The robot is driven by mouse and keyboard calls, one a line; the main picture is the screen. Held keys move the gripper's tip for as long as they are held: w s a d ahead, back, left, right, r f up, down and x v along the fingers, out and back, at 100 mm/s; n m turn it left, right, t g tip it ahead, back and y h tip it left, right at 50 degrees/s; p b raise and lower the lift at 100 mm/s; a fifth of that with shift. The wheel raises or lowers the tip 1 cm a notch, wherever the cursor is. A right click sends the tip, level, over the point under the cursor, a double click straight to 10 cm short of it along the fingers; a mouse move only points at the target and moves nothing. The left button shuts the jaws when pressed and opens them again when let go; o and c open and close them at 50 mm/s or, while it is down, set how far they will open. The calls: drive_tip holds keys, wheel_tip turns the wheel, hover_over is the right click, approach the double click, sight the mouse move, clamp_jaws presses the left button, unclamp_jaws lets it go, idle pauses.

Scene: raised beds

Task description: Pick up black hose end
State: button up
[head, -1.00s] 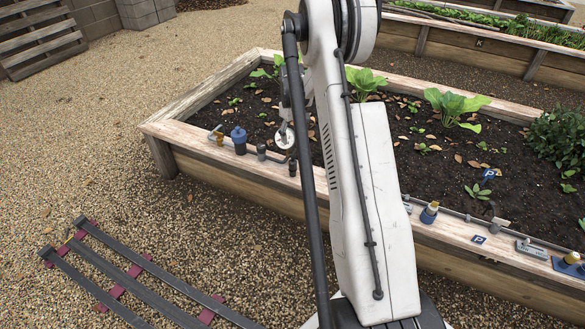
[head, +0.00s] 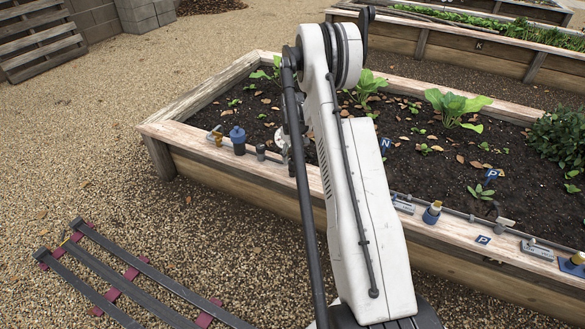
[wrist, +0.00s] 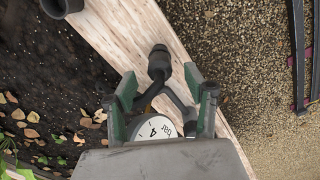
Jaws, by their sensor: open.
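In the wrist view a black hose end (wrist: 160,62) with a round tip lies over the pale wooden bed edge, just beyond my fingertips and roughly centred between them. Dark branches run back from it toward a white gauge dial (wrist: 154,129) marked "bar", close to the camera between the fingers. My gripper (wrist: 163,92) is open, with one green and black finger on each side and nothing clamped. I cannot tell the height gap to the hose end. In the head view my arm hides most of the gripper and the hose end.
Another dark round fitting (wrist: 62,6) stands at the top left of the wrist view. In the head view a blue-capped fitting (head: 238,140) and a small dark fitting (head: 261,152) stand on the bed rim (head: 190,136). More fittings, including a blue one (head: 432,213), line the rim at right.

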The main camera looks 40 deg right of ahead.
sight(292, 160)
wheel_tip(292, 160, down, 3)
drive_tip(key=shift+f+b, duration=0.2)
drive_tip(key=shift+b, duration=0.3)
clamp_jaws()
drive_tip(key=shift+r+p, duration=0.3)
drive_tip(key=shift+r, duration=0.2)
wheel_tip(292, 160, up, 4)
drive_tip(key=shift+f+p, duration=0.1)
drive_tip(key=shift+p, duration=0.65)
drive_tip(key=s+a+r+p, duration=0.4)
drive_tip(key=s+a+r, duration=0.1)
drive_tip(key=a+r, duration=0.4)
drive_tip(key=shift+a+r, duration=0.4)
drive_tip(key=shift+a, duration=0.35)
